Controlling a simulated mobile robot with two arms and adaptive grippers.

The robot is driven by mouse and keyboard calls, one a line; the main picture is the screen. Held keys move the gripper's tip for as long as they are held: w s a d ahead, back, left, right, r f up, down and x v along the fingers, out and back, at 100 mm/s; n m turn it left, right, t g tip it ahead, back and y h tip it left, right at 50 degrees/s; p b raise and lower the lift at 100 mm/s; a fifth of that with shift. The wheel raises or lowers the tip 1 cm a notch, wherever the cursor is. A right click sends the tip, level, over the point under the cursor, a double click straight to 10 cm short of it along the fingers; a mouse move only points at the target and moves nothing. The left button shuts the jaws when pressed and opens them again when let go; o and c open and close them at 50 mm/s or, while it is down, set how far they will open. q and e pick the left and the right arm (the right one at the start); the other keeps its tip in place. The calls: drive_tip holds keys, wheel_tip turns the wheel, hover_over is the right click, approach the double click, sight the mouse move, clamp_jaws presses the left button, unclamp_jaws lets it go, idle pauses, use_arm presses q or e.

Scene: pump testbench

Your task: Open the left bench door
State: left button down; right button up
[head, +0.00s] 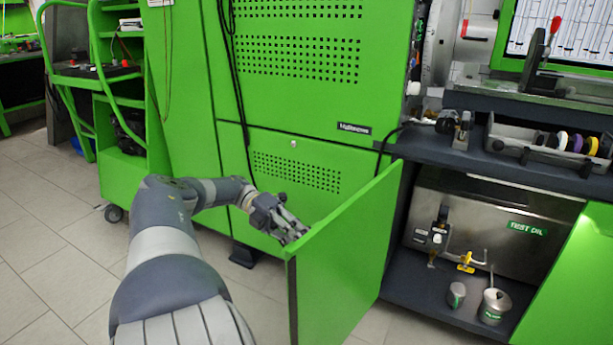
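The left bench door (345,262) is a green panel that stands swung well out from the bench. Its free edge points toward me, and its hinge side is at the bench's left end. My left arm comes in from the bottom left, and my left gripper (292,236) is at the door's left face, close to its top edge near the free end. The fingers are partly bunched against the panel; whether they touch it or are open or shut I cannot tell. My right gripper is not in view.
The open bay holds a steel tank marked TEST OIL (490,225), a cup (456,295) and a can (494,306). Another green door (575,290) is at the right. A tall green cabinet (290,90) stands behind my gripper. Tiled floor (50,230) is clear at the left.

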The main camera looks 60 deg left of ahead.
use_arm(q)
drive_tip(key=shift+w+a+r, duration=0.1)
drive_tip(key=shift+a+r, duration=0.05)
drive_tip(key=shift+a, duration=0.05)
drive_tip(key=c, duration=1.7)
unclamp_jaws()
drive_tip(key=shift+o, duration=0.2)
drive_tip(key=shift+d, duration=0.1)
